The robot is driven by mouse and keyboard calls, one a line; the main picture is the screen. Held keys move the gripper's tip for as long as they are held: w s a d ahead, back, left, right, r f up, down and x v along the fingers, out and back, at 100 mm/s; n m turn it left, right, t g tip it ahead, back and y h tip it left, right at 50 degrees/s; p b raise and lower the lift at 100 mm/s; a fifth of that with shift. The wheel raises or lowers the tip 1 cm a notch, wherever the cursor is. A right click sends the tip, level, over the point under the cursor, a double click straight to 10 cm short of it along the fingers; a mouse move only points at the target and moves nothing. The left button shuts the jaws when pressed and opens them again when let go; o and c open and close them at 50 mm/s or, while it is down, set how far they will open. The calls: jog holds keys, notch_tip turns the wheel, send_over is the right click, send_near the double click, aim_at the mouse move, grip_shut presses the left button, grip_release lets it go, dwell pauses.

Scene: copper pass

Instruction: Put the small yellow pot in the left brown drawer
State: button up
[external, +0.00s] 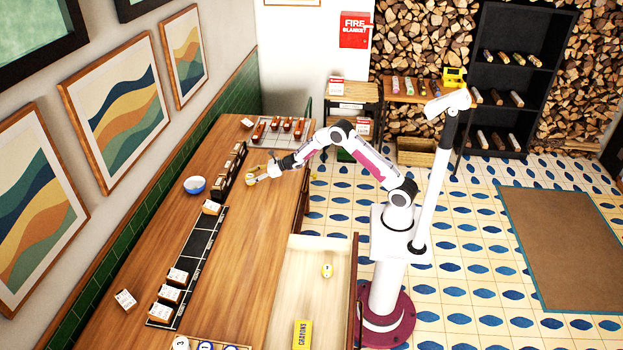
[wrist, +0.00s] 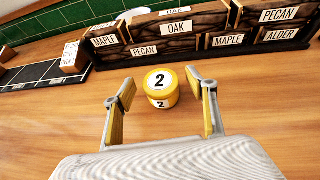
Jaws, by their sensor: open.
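In the wrist view, a small round yellow pot (wrist: 161,87) stands upright on the wooden counter, with a white "2" label on its lid and side. My gripper (wrist: 162,105) is open, its yellow-padded fingers spread left and right of the pot with gaps on both sides. In the external view my gripper (external: 256,174) is low over the counter, near the wooden blocks; the pot there is hard to tell from the finger pads.
Labelled wood blocks (wrist: 177,28) stand in a dark rack just behind the pot. Bare counter lies between my gripper and the drawer.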

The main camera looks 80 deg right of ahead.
aim_at(250, 176)
jog(key=shift+x, duration=0.8)
jog(key=c, duration=1.4)
jog(key=shift+r, duration=0.25)
jog(key=shift+r, duration=4.8)
